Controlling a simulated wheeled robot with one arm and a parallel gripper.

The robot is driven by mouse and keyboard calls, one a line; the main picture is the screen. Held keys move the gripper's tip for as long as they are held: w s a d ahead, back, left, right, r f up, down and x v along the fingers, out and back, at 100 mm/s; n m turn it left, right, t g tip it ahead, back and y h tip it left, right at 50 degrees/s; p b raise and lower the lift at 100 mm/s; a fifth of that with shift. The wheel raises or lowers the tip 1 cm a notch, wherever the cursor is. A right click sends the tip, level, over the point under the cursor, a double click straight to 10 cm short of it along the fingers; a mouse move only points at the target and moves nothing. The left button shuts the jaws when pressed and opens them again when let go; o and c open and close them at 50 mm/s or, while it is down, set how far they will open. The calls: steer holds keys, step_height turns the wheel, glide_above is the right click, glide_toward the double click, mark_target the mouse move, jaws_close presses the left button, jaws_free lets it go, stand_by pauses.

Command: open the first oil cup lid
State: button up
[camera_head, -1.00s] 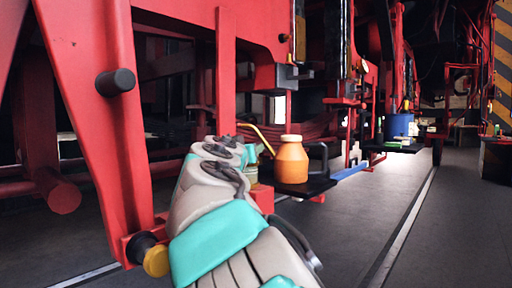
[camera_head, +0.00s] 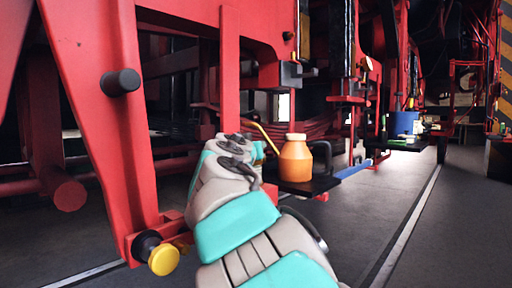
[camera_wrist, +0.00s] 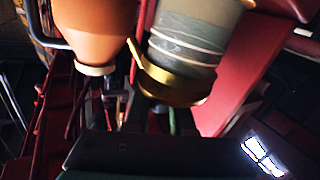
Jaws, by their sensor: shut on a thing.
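A glass-bodied oil cup (camera_wrist: 190,42) with pale bands shows at the top of the wrist view. Its brass lid or collar (camera_wrist: 178,86) is at the lower end there, with a small prong rising on its left. The wrist view looks inverted. The dark body of my gripper (camera_wrist: 150,155) fills the bottom of that view, close to the brass part. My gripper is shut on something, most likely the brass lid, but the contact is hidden. In the head view my arm covers the gripper and most of the cup.
An orange oil can (camera_head: 295,160) with a thin spout stands on a dark shelf (camera_head: 318,186) right beside the work spot; it also shows in the wrist view (camera_wrist: 95,28). A yellow-capped knob (camera_head: 163,260) sits on the red frame (camera_head: 100,120) at left. The floor at right is clear.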

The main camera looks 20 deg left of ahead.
jaws_close()
steer(key=shift+r+p, duration=0.15)
steer(key=shift+p, duration=0.15)
steer(key=p, duration=0.1)
steer(key=n+p, duration=0.1)
steer(key=p, duration=0.1)
steer(key=shift+a+r+g, duration=0.25)
steer(key=shift+r+g, duration=0.05)
steer(key=shift+r, duration=0.1)
steer(key=p, duration=0.1)
steer(key=n+p, duration=0.1)
steer(key=p, duration=0.1)
steer(key=shift+w+a+r+n+g, duration=0.2)
steer(key=shift+a+n+g, duration=0.1)
steer(key=shift+g, duration=0.1)
steer(key=shift+w+a+f+n+g+h+p, duration=0.2)
steer(key=shift+a+n+g+h+p, duration=0.35)
steer(key=shift+n, duration=0.55)
steer(key=shift+w+a+f+n+g+h+p, duration=0.15)
steer(key=shift+a+n+g+h+p, duration=0.45)
steer(key=shift+n, duration=0.5)
steer(key=shift+w+n+g+h, duration=0.1)
steer(key=shift+n+g+h, duration=0.15)
steer(key=shift+n, duration=0.15)
